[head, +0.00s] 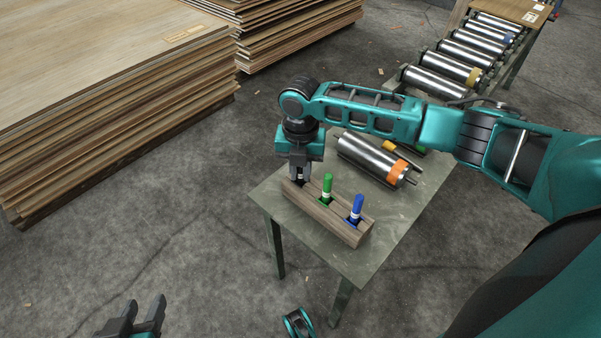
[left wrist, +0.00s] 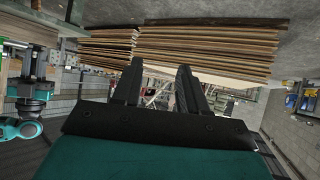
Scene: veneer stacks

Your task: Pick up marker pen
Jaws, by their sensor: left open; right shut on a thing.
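A wooden block holder (head: 328,213) stands on the table with markers upright in its slots. A green marker (head: 327,187) is in the middle slot and a blue marker (head: 356,208) is in the right slot. My right gripper (head: 299,174) points down over the left slot and is shut on a marker pen there; the fingers hide most of that pen, and I cannot tell its colour. My left gripper (head: 142,312) is open and empty, away from the table at lower left. Its two spread fingers also show in the left wrist view (left wrist: 159,88).
The small green-grey table (head: 400,213) also carries metal rollers (head: 372,158), one with an orange band, behind the holder. Veneer stacks (head: 110,100) stand at left and back. A roller conveyor (head: 470,55) is at the back right. Floor between stacks and table is clear.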

